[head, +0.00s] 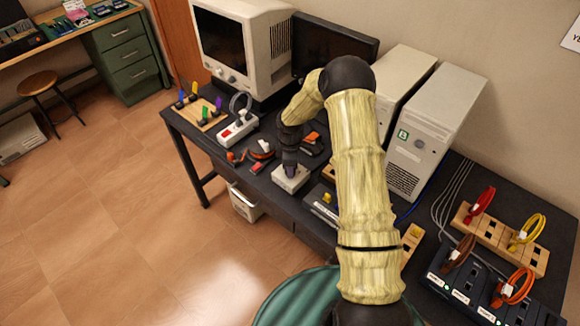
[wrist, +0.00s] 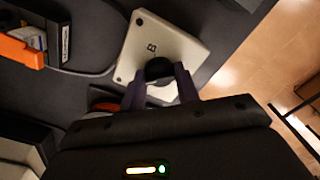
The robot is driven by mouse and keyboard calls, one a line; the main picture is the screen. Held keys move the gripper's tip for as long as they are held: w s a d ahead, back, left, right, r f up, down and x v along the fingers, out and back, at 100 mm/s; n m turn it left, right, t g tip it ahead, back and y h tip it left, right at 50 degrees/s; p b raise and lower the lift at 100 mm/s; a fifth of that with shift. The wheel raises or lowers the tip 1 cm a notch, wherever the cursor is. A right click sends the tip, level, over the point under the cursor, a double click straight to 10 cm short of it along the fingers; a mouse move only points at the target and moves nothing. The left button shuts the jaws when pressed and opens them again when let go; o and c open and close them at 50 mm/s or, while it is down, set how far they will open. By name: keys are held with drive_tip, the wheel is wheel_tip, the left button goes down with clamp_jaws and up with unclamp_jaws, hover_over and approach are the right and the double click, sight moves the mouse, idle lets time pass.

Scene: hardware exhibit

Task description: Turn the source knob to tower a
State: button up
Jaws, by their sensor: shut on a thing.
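The source knob (wrist: 158,68) is a round dark knob on a small pale switch box (wrist: 178,45). A letter B is printed on the box's face beside the knob; no other letter is visible. In the head view the box (head: 291,179) sits near the front edge of the dark desk. My gripper (head: 289,168) reaches down onto it. In the wrist view my gripper's fingers (wrist: 160,82) stand on either side of the knob and are shut on it. The knob's pointer is hidden. Two beige towers stand behind, the front one (head: 432,125) with a green B label, the rear one (head: 400,82) unlabelled from here.
A red-orange cable (head: 262,150) and a white power strip (head: 238,128) lie left of the box. A monitor (head: 243,45) stands behind. An orange item (head: 313,140) lies close behind my gripper. Colored cable racks (head: 500,237) fill the right side.

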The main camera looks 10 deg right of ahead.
drive_tip(key=shift+s+n, duration=0.1)
drive_tip(key=shift+n, duration=0.4)
drive_tip(key=shift+a, duration=0.1)
drive_tip(key=o, duration=1)
drive_tip(key=shift+c, duration=0.2)
drive_tip(key=shift+r, duration=0.35)
wheel_tip(320, 180, up, 17)
drive_tip(key=b, duration=0.2)
drive_tip(key=shift+f, duration=0.2)
